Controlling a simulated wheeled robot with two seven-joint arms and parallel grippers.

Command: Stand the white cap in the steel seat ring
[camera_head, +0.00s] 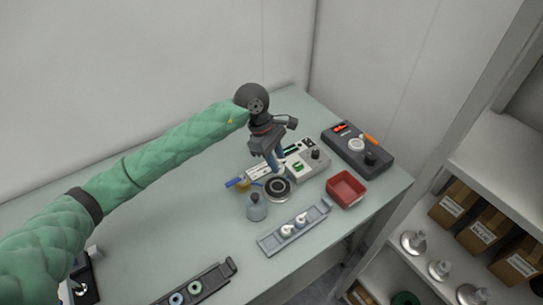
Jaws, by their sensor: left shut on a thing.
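My left gripper (276,170) points down over the round steel seat ring (279,189), a dark-centred disc on the bench. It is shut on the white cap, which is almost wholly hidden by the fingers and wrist. Whether the cap touches the ring cannot be told. Other small white caps (287,230) lie in the grey tray (267,245) in front of the ring. My right gripper is not in view.
A red bin (346,189), a grey fixture (309,164) and a dark control box (371,160) are to the right. A dark tray (216,279) holds rings in front. The bench's left middle is clear.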

